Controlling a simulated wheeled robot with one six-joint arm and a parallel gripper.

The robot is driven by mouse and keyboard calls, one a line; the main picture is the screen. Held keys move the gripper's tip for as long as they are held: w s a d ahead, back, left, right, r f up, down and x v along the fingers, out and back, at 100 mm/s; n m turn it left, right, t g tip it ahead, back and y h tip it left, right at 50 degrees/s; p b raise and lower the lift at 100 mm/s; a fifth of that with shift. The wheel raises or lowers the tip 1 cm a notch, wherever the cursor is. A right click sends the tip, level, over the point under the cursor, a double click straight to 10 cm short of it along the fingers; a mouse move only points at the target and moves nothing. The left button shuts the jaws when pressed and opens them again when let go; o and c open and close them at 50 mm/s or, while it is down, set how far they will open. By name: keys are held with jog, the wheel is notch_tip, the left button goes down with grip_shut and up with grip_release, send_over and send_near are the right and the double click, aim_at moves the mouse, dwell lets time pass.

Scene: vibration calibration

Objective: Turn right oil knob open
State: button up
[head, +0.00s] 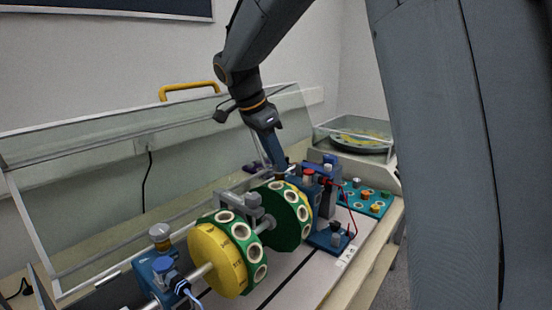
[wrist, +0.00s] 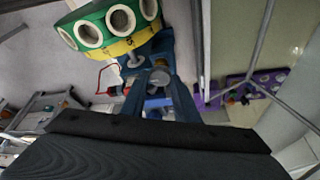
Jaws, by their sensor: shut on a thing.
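The right blue bearing stand (head: 300,190) stands at the right end of the rotor shaft. My gripper (head: 279,165) reaches down from above to its top, with narrow blue fingers. In the wrist view my gripper (wrist: 160,82) is shut around the round grey right oil knob (wrist: 160,77), on top of the blue stand. In the head view the fingers mostly hide this knob. The left oil knob (head: 160,233), grey and brass, stands upright on the left blue bearing stand (head: 150,266), apart from my gripper. I cannot tell how far the right knob is turned.
Two green-and-yellow rotor discs (head: 219,262) with white-rimmed holes sit on the shaft, close to my gripper. A raised clear cover (head: 90,190) stands behind. A teal board (head: 376,206) with coloured knobs lies at right. A red wire (head: 349,212) hangs near the right stand.

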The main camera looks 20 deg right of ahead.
jog(key=o, duration=1.1)
jog(key=shift+c, duration=0.2)
jog(key=b+v, duration=0.1)
jog(key=v, duration=0.6)
jog(key=shift+r, duration=0.4)
jog(key=shift+a, duration=0.15)
